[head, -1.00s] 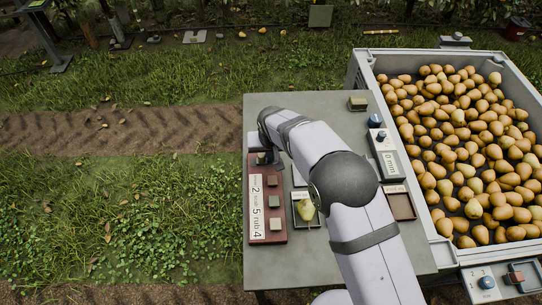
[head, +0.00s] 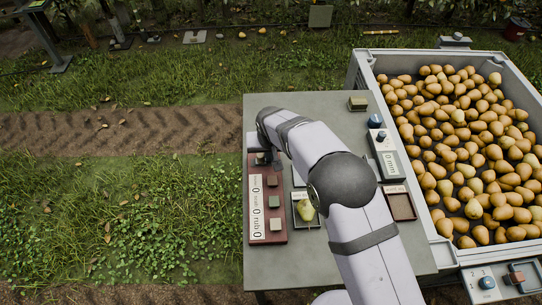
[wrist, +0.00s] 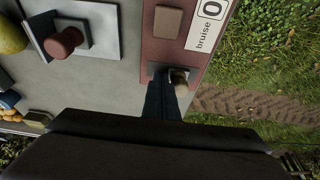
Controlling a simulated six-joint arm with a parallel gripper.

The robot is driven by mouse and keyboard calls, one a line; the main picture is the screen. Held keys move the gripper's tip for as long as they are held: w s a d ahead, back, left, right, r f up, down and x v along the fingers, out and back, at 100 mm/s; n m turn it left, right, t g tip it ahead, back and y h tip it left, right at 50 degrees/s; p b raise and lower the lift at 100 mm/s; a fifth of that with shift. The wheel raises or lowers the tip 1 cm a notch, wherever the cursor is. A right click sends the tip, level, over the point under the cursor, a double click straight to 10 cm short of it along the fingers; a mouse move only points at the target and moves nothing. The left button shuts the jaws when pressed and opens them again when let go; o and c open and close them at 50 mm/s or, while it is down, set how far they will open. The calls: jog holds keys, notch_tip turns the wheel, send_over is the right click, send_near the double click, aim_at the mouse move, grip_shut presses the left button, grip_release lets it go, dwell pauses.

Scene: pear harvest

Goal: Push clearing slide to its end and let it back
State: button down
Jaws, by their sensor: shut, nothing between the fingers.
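The red-brown counter board (head: 284,235) lies along the left edge of the grey table. Its white strip (head: 257,210) reads 0 in all three places; the bruise 0 end shows in the wrist view (wrist: 207,22). The clearing slide (wrist: 180,77), a small pale-topped knob in a dark slot, is at the board's far end. My gripper (wrist: 164,92) is shut and empty, its dark fingertips right beside the slide and seemingly touching it. In the head view my gripper (head: 265,158) is small and partly hidden by my arm.
Square buttons (head: 274,202) run along the board. Right of it are a tray with a pear (head: 306,208), a gauge reading 0 mm (head: 391,163) and an empty brown tray (head: 401,206). A crate of pears (head: 446,242) stands beyond the table's right edge.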

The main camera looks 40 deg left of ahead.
jog(key=shift+w+d, duration=0.1)
jog(key=shift+w, duration=0.05)
jog(key=shift+w+d+p, duration=0.3)
jog(key=shift+w+d, duration=1.3)
jog(key=shift+d, duration=0.05)
jog(key=shift+r, duration=0.2)
notch_tip(320, 180, up, 8)
jog(key=p, duration=0.5)
jog(key=shift+f, duration=0.15)
jog(key=shift+w+d, duration=0.1)
dwell(0.5)
